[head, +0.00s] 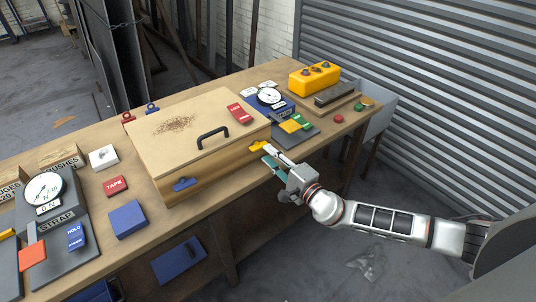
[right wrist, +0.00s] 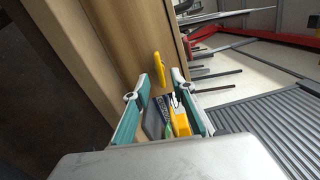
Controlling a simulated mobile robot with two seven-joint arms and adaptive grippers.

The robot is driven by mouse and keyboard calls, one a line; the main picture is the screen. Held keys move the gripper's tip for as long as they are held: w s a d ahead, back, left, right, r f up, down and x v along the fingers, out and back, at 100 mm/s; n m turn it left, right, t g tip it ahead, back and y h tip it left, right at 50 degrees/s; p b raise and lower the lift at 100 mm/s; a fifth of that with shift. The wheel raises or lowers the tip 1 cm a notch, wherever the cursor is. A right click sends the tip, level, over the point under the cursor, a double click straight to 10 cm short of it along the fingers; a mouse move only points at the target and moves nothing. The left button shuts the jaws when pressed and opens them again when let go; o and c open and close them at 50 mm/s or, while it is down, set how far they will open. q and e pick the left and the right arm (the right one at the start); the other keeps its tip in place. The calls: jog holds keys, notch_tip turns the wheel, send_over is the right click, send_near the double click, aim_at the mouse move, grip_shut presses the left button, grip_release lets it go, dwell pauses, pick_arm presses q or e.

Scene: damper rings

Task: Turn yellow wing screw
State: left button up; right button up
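The yellow wing screw (head: 257,146) sits on the right end of a wooden box (head: 215,168), near its front corner. It also shows in the right wrist view (right wrist: 157,65) against the pale wood, ahead of the gap between the fingers. My right gripper (head: 269,155) is just to the right of the screw in the head view. In the right wrist view its two teal fingers (right wrist: 158,88) stand apart with nothing between their tips. It looks close to the screw but not closed on it. My left gripper is not in view.
The box lid (head: 165,140) carries a black handle (head: 212,136) and a red block. Blue wing screws (head: 185,184) and a red one (head: 129,118) are on other sides. A gauge (head: 269,97) and a yellow button box (head: 314,78) stand behind. The bench front is free floor.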

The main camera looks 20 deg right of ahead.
jog(key=shift+v, duration=2.3)
jog(key=shift+a+f, duration=0.1)
jog(key=s+a+f+m+g+h, duration=0.2)
jog(key=s+f+m, duration=0.35)
jog(key=m, duration=0.75)
jog(key=s+a+f+m+g+h, duration=0.15)
jog(key=s+f+m, duration=0.45)
jog(key=m, duration=0.8)
jog(key=s+d+f+m+g, duration=0.1)
jog(key=s+f+m, duration=0.4)
jog(key=m, duration=0.7)
jog(key=s+d+f+m+g, duration=0.2)
jog(key=s+f+m, duration=0.2)
jog(key=s+m, duration=0.5)
jog(key=m, duration=0.4)
jog(key=shift+s+d+f+m+h, duration=0.2)
jog(key=shift+d+f+m+h, duration=0.1)
jog(key=shift+f+h, duration=0.1)
jog(key=shift+a, duration=0.1)
